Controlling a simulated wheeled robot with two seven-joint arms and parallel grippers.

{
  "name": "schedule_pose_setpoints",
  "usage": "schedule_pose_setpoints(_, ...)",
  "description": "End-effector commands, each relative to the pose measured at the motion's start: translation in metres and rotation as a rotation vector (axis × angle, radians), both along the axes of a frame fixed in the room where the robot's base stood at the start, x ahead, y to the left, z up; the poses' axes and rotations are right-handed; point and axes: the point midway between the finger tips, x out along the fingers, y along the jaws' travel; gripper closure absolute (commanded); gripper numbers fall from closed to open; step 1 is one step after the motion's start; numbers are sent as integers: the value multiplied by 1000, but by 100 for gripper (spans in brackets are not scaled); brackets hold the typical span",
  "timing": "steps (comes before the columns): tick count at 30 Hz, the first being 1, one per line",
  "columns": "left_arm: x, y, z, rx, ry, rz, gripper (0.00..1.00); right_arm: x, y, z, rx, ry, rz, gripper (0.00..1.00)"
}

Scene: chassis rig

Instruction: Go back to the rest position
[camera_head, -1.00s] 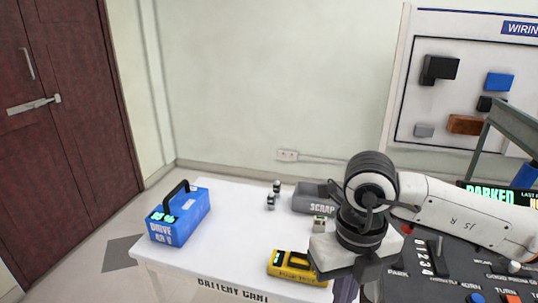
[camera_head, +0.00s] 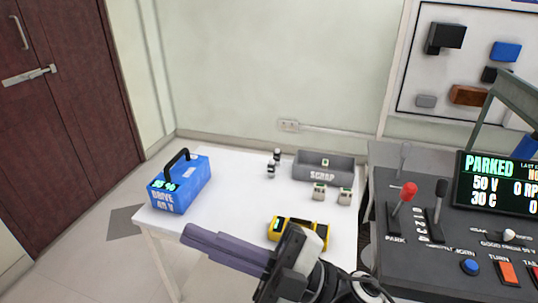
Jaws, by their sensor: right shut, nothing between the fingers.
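My right gripper (camera_head: 188,236) shows at the bottom middle of the head view. Its long dark fingers point left over the front edge of the white battery cart (camera_head: 235,215). The fingers lie together, shut, with nothing between them. Its wrist is just in front of the yellow device (camera_head: 298,231) on the cart and hides part of its front; I cannot tell whether they touch. My left gripper is not in view.
A blue drive battery (camera_head: 180,187) stands at the cart's left. A grey scrap bin (camera_head: 324,168) sits at the back right, with small pale blocks (camera_head: 319,191) before it and small dark-topped cylinders (camera_head: 271,169) to its left. A control console (camera_head: 420,255) with a red-knobbed lever (camera_head: 405,194) stands right.

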Motion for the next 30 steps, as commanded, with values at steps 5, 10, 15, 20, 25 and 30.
schedule_pose_setpoints(5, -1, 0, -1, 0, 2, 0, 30, 72, -75, -80, 156, 479, -421, 100)
schedule_pose_setpoints(10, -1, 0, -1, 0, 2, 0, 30, 78, -143, -190, 154, 857, -710, 100)
schedule_pose_setpoints(15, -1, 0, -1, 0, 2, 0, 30, 32, -198, -299, 87, 1203, -919, 100)
schedule_pose_setpoints(20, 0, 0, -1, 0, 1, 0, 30, -32, -233, -374, 7, 1469, -1041, 100)
schedule_pose_setpoints(25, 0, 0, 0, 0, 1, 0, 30, -81, -249, -412, -51, 1633, -1097, 100)
schedule_pose_setpoints(30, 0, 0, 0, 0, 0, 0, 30, -94, -253, -421, -68, 1677, -1110, 100)
